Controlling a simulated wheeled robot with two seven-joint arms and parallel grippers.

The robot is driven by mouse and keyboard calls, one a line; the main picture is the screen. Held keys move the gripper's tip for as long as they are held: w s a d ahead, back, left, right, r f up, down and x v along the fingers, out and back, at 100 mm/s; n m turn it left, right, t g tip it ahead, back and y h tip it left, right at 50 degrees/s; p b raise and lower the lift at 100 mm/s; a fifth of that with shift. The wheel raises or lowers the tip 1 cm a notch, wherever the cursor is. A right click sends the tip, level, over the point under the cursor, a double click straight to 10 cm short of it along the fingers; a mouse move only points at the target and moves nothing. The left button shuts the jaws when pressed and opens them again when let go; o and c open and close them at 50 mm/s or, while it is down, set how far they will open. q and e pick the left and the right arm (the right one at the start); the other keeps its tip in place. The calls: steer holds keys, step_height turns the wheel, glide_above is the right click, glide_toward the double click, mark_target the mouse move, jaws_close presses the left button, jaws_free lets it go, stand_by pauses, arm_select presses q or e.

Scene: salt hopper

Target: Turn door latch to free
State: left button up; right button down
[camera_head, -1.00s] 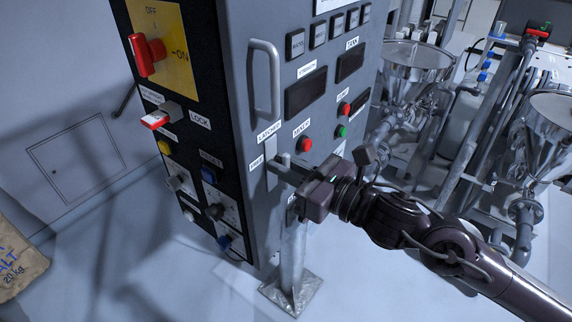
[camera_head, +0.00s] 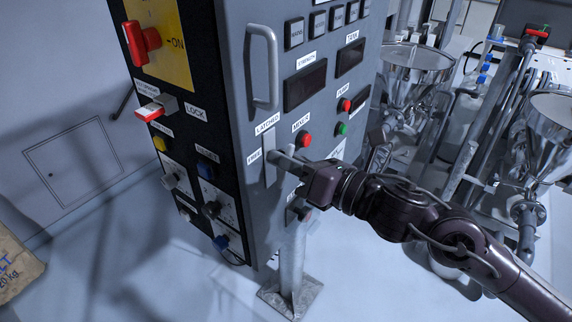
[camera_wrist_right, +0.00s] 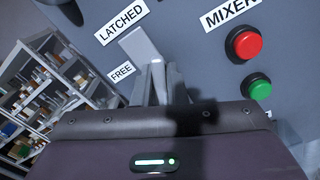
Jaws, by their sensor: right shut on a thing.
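The door latch (camera_head: 269,150) is a light grey lever on the grey cabinet door, between the LATCHED label (camera_head: 267,124) above and the FREE label (camera_head: 254,157) at its left. In the right wrist view the latch (camera_wrist_right: 139,47) lies between the LATCHED label (camera_wrist_right: 123,21) and the FREE label (camera_wrist_right: 121,71), slanting from upper left to lower right. My right gripper (camera_head: 283,160) is at the door, shut on the latch; its fingers (camera_wrist_right: 159,83) cover the lever's lower part in the wrist view. My left gripper is not in view.
A red button (camera_head: 304,139) and a green button (camera_head: 341,129) sit right of the latch. A vertical door handle (camera_head: 262,68) is above it. A red rotary switch (camera_head: 141,42) is on the cabinet's black side. Steel hoppers (camera_head: 415,64) stand behind at right.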

steer(key=m, duration=0.3)
steer(key=shift+w+d+f, duration=0.1)
steer(key=shift+w, duration=0.05)
steer(key=m, duration=0.2)
steer(key=shift+f+m+b, duration=0.1)
steer(key=shift+m+b, duration=0.2)
steer(key=shift+b, duration=0.05)
steer(key=m, duration=0.3)
steer(key=shift+w+d+f+m, duration=0.1)
steer(key=shift+m, duration=0.2)
steer(key=shift+f+m+p, duration=0.2)
steer(key=shift+m+p, duration=0.35)
steer(key=shift+m, duration=1.05)
steer(key=c, duration=1.5)
jaws_free()
steer(key=shift+d, duration=0.1)
